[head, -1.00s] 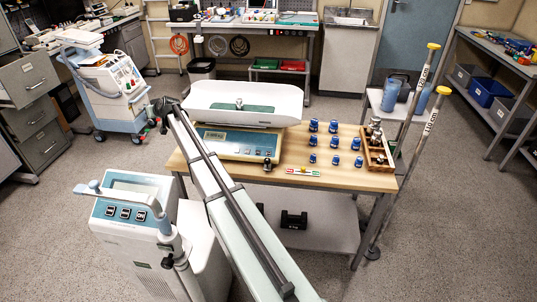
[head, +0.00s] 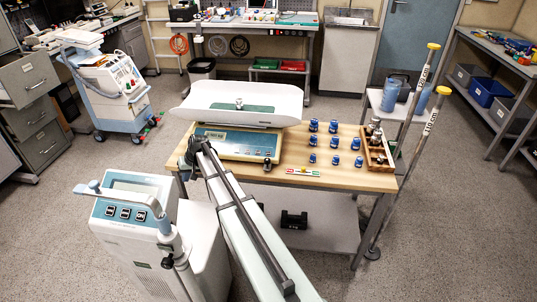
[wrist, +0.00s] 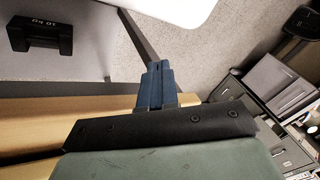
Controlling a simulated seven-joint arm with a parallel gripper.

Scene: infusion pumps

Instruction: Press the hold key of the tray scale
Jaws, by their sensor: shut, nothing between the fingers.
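The tray scale has a white weighing tray (head: 215,114) on top and a beige base with a blue-green front panel (head: 238,141). It stands on the left part of the wooden table (head: 335,177). The panel's key labels are too small to read, so I cannot tell which is the hold key. My gripper (wrist: 155,70) shows blue fingers closed together with nothing between them. In the head view its end is at the scale's front left corner, partly hidden by my arm; I cannot tell whether it touches. The wrist view does not show the panel.
Several blue-capped vials (head: 334,126) and a wooden box of weights (head: 377,152) stand right of the scale. A white pump-like unit (head: 130,215) with a raised handle stands front left. A black weight (head: 294,220) lies on the lower shelf, also in the wrist view (wrist: 40,35).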

